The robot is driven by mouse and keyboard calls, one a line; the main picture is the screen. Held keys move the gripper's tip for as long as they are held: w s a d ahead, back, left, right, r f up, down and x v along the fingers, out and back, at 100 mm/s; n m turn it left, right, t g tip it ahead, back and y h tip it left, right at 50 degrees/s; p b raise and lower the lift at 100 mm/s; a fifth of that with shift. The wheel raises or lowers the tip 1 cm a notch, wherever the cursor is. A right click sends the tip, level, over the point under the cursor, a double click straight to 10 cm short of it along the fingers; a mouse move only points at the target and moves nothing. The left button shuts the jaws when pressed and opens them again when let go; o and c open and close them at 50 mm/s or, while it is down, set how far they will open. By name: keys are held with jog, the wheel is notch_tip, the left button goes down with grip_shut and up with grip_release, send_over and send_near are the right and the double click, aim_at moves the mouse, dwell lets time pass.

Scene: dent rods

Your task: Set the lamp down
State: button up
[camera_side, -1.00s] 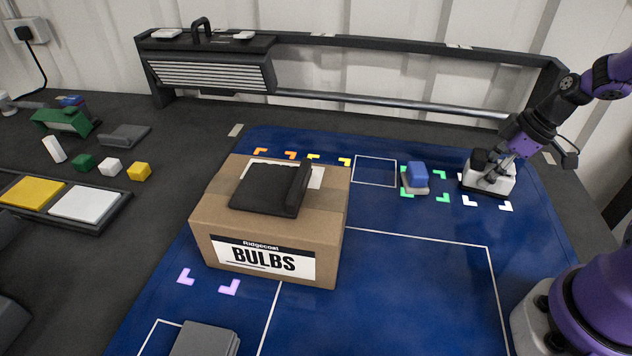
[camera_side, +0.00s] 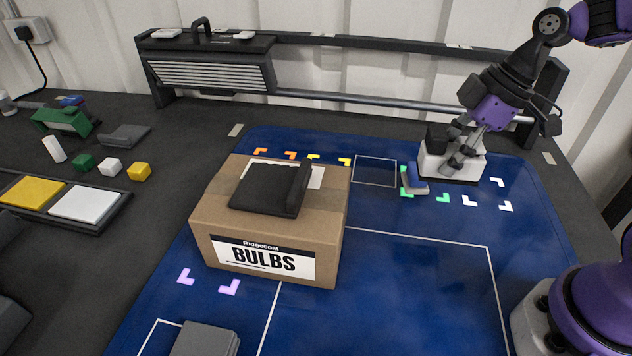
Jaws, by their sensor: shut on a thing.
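The lamp, a block with a white body and a black top (camera_side: 434,167), is at the back right of the blue mat. My gripper (camera_side: 458,160) points down and is shut on it. The lamp seems to hang above the mat, between the white and green corner marks, but its exact height is hard to tell. It hides part of a blue block on a grey base (camera_side: 411,181) and part of the green marks (camera_side: 442,198). Three white corner marks (camera_side: 497,182) show to the right of and in front of it.
A cardboard box labelled BULBS (camera_side: 215,222) with a black item (camera_side: 262,188) on top stands left of centre. A dark frame with a rail (camera_side: 400,102) runs behind the mat. A white-outlined square (camera_side: 374,171) is empty.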

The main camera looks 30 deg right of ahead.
jog(key=s+a+f+n+g, duration=0.1)
jog(key=s+a+n+g, duration=0.2)
jog(key=s+a+n, duration=0.5)
jog(key=s+a+f+n+g, duration=0.1)
jog(key=s+a+n+g, duration=0.25)
jog(key=a+n, duration=0.75)
jog(key=shift+m, duration=0.8)
jog(key=x, duration=0.5)
jog(key=w+x, duration=0.1)
jog(key=x, duration=0.2)
jog(key=shift+w+f, duration=0.15)
jog(key=shift+f, duration=0.4)
jog(key=shift+f, duration=0.1)
jog(key=o, duration=1.4)
jog(key=shift+c, duration=0.2)
